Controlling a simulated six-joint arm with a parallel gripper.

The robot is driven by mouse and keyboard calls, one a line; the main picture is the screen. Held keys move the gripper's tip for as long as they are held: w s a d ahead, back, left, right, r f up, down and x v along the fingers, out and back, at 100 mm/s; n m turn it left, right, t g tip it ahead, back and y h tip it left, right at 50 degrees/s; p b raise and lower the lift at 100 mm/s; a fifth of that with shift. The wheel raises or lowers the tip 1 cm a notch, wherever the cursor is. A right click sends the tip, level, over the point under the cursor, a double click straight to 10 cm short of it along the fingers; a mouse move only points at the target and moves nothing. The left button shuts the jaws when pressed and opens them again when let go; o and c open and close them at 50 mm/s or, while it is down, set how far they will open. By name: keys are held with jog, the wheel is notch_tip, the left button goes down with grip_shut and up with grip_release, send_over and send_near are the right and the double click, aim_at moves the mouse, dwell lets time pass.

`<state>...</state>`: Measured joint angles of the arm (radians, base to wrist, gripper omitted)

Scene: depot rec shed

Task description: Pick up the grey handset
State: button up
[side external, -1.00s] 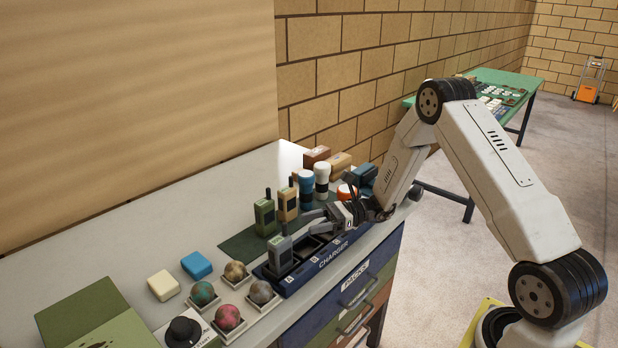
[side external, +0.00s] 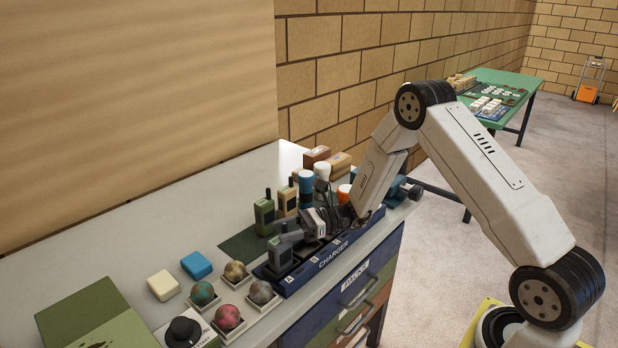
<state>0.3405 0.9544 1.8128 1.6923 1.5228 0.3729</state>
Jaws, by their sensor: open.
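The grey handset (side external: 279,258) stands upright in the left end of the dark blue charger (side external: 330,262), with its short antenna up. My gripper (side external: 288,238) is open and reaches in from the right, its fingers at the handset's upper part. The fingers overlap the handset in this view, and I cannot tell whether they touch it. The gripper body hides much of the charger's middle and right slots.
A green handset (side external: 264,217) and a tan handset (side external: 288,201) stand close behind on a dark green mat. Blue and white cups stand behind the gripper. Several balls in small trays, including a pink one (side external: 227,317), lie to the left. The white bench's back left is clear.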

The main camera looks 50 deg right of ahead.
jog(key=shift+w+a, duration=0.1)
jog(key=shift+a, duration=0.05)
dwell(0.3)
grip_shut()
dwell(1.2)
